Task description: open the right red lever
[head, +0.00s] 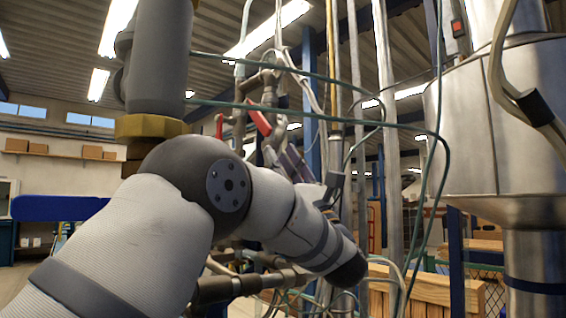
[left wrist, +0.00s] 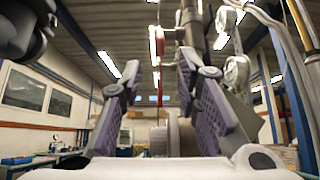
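Two red levers show on the pipework in the head view. The right red lever (head: 258,118) slants down to the right, and the left red lever (head: 219,126) is a small upright strip. My left gripper (head: 293,162) is just right of and below the right lever, partly hidden by my own arm. In the left wrist view its purple-padded fingers (left wrist: 160,68) stand apart, with a gap between them. A thin red lever (left wrist: 153,45) shows edge-on beyond that gap; I cannot tell which lever it is. No contact is visible. My right gripper is in neither view.
Thin green cables (head: 310,108) cross in front of the pipes. Upright metal pipes (head: 387,150) stand close to the right of my gripper. A large steel tank (head: 490,130) fills the right side. Wooden crates (head: 430,292) stand low at the right.

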